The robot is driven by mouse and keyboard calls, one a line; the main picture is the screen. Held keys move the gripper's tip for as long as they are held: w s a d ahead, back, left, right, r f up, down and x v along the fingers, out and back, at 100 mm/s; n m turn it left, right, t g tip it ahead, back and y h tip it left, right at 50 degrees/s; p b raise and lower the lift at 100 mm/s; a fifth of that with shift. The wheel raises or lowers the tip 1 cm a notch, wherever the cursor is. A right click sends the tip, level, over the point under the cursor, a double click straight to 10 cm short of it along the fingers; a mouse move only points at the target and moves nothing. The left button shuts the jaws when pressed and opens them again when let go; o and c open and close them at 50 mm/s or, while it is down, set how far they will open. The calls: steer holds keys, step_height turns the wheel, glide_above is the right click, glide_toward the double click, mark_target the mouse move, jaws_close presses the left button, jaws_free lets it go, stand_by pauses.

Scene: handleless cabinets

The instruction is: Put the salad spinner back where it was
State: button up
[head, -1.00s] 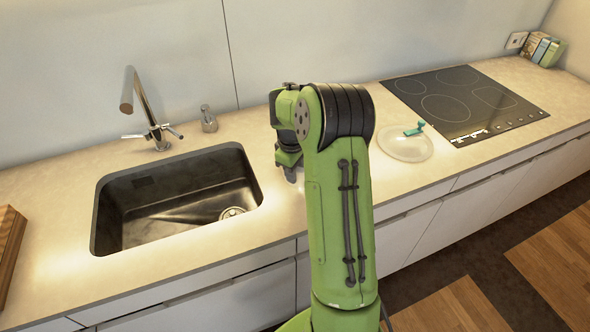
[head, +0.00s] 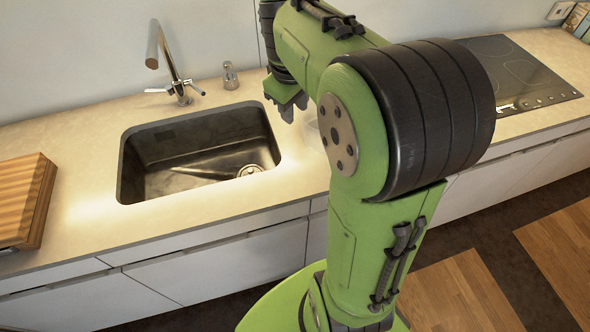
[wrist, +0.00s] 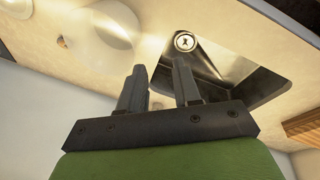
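My gripper (head: 287,112) hangs over the counter by the right rim of the sink. In the wrist view its two fingers (wrist: 160,80) stand apart with nothing between them. The salad spinner is mostly hidden behind my arm in the head view. In the wrist view a pale, rounded, see-through shape (wrist: 105,25), probably the spinner or part of it, lies on the counter beside the sink, apart from the fingers. Its teal handle cannot be made out now.
The sink (head: 200,150) is an open basin, with a faucet (head: 170,65) and a soap dispenser (head: 230,75) behind it. A wooden board (head: 25,200) lies at the left. The cooktop (head: 530,75) is at the right, partly behind my arm. The counter between sink and board is clear.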

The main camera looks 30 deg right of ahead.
steer(key=s+a+m+t+y, duration=0.1)
steer(key=s+a, duration=0.5)
steer(key=s, duration=0.2)
steer(key=s+a+m+t, duration=0.1)
steer(key=s+a+t, duration=0.1)
steer(key=s+a, duration=0.4)
steer(key=s, duration=0.3)
steer(key=shift+s+a+f+m+t+y, duration=0.15)
steer(key=shift+m+t+y, duration=0.15)
steer(key=shift+m+y, duration=0.1)
